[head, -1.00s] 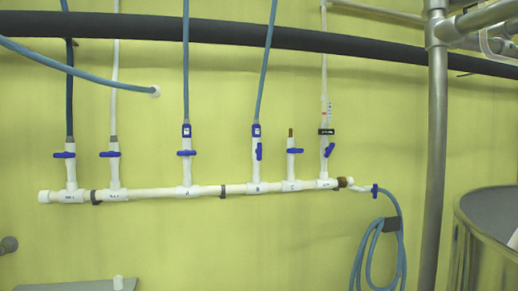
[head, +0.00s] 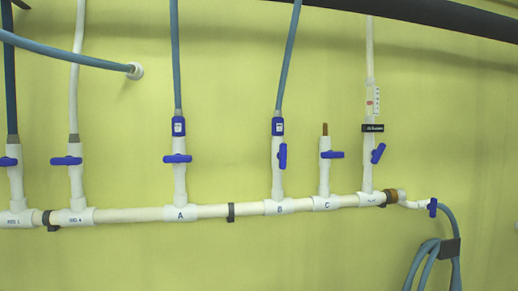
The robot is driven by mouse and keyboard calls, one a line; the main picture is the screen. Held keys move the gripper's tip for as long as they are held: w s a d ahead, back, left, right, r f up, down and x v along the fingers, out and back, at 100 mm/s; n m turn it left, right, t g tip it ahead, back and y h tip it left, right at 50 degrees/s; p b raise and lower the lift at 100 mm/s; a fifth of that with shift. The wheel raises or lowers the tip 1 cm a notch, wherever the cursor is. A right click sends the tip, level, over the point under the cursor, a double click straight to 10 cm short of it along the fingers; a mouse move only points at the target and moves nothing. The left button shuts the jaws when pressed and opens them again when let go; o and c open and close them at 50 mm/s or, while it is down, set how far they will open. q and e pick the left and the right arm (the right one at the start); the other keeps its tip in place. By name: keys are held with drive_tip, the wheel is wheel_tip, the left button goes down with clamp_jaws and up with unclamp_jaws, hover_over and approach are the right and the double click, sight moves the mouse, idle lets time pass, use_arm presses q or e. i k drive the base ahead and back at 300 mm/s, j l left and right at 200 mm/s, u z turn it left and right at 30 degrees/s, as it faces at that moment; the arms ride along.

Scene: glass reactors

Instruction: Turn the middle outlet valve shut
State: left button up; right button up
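A white manifold pipe (head: 250,210) runs across the wall with outlets lettered A, B and C. The middle outlet valve, B, has a blue handle (head: 283,156) that stands upright, in line with its white stem (head: 276,180). The handle of valve A (head: 178,158) lies crosswise to its stem. The handle of valve C (head: 332,155) also lies crosswise, on a short stem with a brown tip. Neither gripper is in view.
Two more valves with crosswise blue handles (head: 67,161) are at left. A tilted blue handle (head: 378,153) is on the far-right branch. A coiled blue hose (head: 431,259) hangs at lower right. A blue hose (head: 70,52) crosses the upper left.

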sight(282, 155)
drive_tip(key=i+l+u, duration=0.2)
drive_tip(key=i, duration=0.35)
drive_tip(key=i+l+u, duration=0.2)
drive_tip(key=i, duration=0.35)
drive_tip(key=i+l+u, duration=0.1)
drive_tip(key=l, duration=0.2)
drive_tip(key=i+l, duration=0.15)
drive_tip(key=l, duration=0.2)
drive_tip(key=i+l+u, duration=0.15)
drive_tip(key=l, duration=0.2)
drive_tip(key=l+u, duration=0.1)
drive_tip(key=l, duration=0.35)
drive_tip(key=k+l+u, duration=0.1)
drive_tip(key=l, duration=0.3)
